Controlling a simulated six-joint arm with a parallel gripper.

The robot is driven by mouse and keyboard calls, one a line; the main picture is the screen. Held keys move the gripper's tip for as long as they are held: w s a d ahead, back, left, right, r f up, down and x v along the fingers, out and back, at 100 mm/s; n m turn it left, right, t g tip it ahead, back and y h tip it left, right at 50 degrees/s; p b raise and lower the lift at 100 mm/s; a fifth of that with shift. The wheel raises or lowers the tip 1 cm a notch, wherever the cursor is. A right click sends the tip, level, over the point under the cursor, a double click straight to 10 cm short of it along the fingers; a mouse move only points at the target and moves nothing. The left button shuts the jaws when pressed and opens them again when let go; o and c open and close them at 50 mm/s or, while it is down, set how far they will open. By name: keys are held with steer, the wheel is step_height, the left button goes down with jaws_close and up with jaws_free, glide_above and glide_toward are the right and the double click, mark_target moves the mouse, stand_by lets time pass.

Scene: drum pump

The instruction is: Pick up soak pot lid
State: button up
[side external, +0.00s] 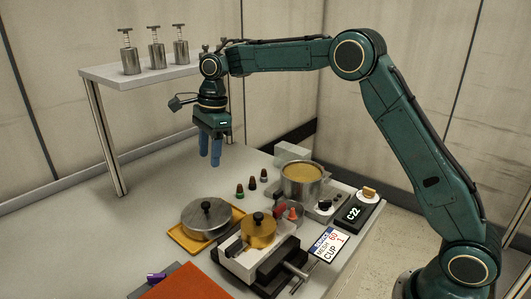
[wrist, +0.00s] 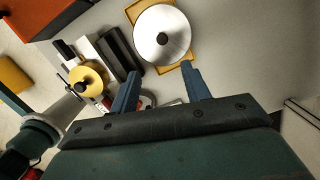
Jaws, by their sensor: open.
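A round silver lid (side external: 200,218) with a black knob sits over an orange-yellow tray at the front left. I take it to be the soak pot lid; how much of a pot is under it is hard to tell. In the wrist view the lid (wrist: 150,47) shows beyond my fingertips, knob facing the camera. My gripper (side external: 209,162) points down with blue fingers apart and empty, well above the table and behind the lid. The gripper also shows in the wrist view (wrist: 160,71), with nothing between its fingers.
A clamp (side external: 243,265) holding a yellow disc with a black knob (side external: 259,231) stands right of the lid. An open pot (side external: 302,184) with yellowish contents is behind it. Several small dark cones (side external: 251,183) stand nearby. A raised shelf (side external: 150,74) holds three metal pumps at back left.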

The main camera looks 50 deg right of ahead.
steer(key=shift+w+f, duration=0.3)
steer(key=shift+f, duration=0.1)
steer(key=shift+a, duration=0.1)
glide_above(205, 203)
steer(key=d, duration=0.1)
steer(key=shift+s+f, duration=0.15)
steer(key=shift+f, duration=2)
steer(key=shift+s+f, duration=0.15)
steer(key=shift+f, duration=1.95)
steer(key=shift+f, duration=0.1)
steer(key=shift+w+a+f, duration=0.1)
steer(key=shift+a+f, duration=0.1)
steer(key=shift+f, duration=1.05)
steer(key=shift+w+a+f, duration=0.1)
steer(key=shift+a+f, duration=0.1)
steer(key=shift+f, duration=1)
steer(key=shift+c, duration=0.2)
jaws_close()
